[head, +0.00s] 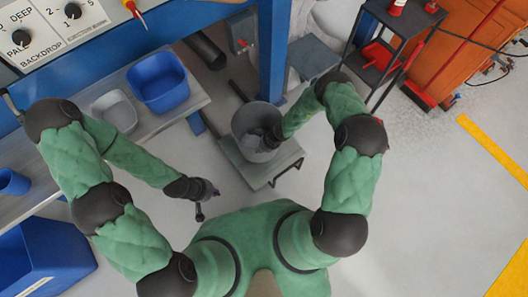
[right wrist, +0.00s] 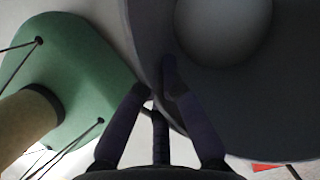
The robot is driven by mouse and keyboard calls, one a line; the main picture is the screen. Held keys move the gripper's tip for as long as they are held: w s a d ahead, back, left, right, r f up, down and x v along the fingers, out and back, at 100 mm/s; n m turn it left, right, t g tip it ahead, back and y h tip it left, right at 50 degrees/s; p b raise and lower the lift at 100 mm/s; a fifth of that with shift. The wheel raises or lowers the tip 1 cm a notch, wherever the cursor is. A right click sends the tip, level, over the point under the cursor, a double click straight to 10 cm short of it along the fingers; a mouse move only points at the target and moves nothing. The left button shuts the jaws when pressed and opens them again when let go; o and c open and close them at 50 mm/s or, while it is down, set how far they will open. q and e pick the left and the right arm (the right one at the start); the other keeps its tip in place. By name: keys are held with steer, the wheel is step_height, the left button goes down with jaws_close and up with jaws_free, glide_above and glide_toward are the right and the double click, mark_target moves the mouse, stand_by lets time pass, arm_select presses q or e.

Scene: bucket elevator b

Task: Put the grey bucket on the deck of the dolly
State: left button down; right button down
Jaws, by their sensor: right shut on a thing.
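The grey bucket (head: 241,125) is upright at the centre of the head view, over the grey deck of the dolly (head: 247,172). Whether its base touches the deck or hangs above it, I cannot tell. My right gripper (head: 271,139) is shut on the bucket's near right rim, and the hand hides part of the opening. In the right wrist view the fingers (right wrist: 164,92) meet at the edge of the dark grey bucket (right wrist: 255,110). My left gripper (head: 207,200) is away from the bucket, low at the left; its finger gap is unclear.
A bench (head: 170,119) at the left bears a blue bin (head: 157,83) and a small grey tub (head: 116,111). A blue post (head: 272,55) stands just behind the bucket. A dark shelf cart (head: 398,22) stands at the back right. The floor at the right is clear.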

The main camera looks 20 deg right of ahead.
steer(key=shift+w+d+f+b, duration=0.35)
steer(key=shift+d+f, duration=0.1)
steer(key=shift+f, duration=0.2)
steer(key=shift+w+d+f+b, duration=0.2)
steer(key=shift+w+d+f, duration=0.15)
steer(key=shift+f, duration=0.25)
steer(key=f, duration=0.1)
steer(key=f+b, duration=0.1)
steer(key=f, duration=0.1)
steer(key=shift+d+f+b, duration=0.25)
steer(key=shift+b, duration=0.05)
steer(key=c, duration=1.8)
jaws_free()
steer(key=shift+f, duration=0.15)
steer(key=shift+c, duration=0.2)
steer(key=o, duration=0.4)
steer(key=shift+o, duration=0.2)
